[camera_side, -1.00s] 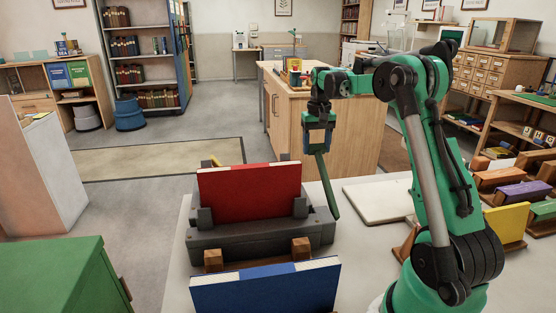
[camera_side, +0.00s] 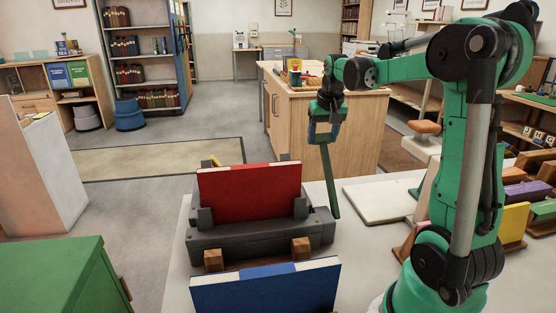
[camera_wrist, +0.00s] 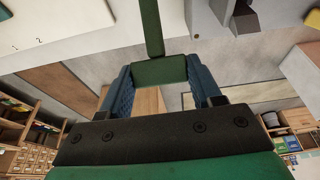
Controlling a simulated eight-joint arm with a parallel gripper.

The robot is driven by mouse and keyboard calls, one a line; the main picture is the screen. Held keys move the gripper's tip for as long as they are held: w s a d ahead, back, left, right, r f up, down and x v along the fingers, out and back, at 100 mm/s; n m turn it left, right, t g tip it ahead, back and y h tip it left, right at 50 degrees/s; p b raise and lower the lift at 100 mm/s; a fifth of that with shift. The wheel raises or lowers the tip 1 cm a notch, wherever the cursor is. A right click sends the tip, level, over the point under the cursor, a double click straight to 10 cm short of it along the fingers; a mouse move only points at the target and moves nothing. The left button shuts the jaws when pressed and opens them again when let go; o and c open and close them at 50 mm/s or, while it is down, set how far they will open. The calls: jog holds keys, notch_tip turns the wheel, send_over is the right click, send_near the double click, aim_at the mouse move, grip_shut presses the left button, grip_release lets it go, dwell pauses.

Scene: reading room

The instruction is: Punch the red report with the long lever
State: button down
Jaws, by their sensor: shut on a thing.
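The red report (camera_side: 249,192) stands upright in the grey punch (camera_side: 262,237) on the light table, between the punch's dark side holders. My gripper (camera_side: 324,135) is above and behind the punch's right side, pointing down. It is shut on a long green lever (camera_side: 329,180). The lever hangs down to the right end of the punch, nearly upright with a slight lean. Whether its lower end is joined to the punch is hard to see. In the wrist view, the lever (camera_wrist: 152,30) runs away from between my gripper's blue pads (camera_wrist: 158,73).
A blue report (camera_side: 265,291) stands at the front in a wooden holder. A white board (camera_side: 376,201) lies to the right of the punch. Yellow (camera_side: 512,224) and purple reports stand in holders farther right. A green cabinet (camera_side: 55,275) is at the left.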

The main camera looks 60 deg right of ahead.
jog(key=s+a+r+t+h, duration=0.3)
jog(key=s+a+r, duration=0.1)
jog(key=s+a, duration=0.6)
jog(key=shift+r, duration=0.2)
dwell(0.3)
jog(key=shift+c, duration=0.8)
grip_release()
jog(key=shift+r, duration=0.2)
notch_tip(320, 180, up, 20)
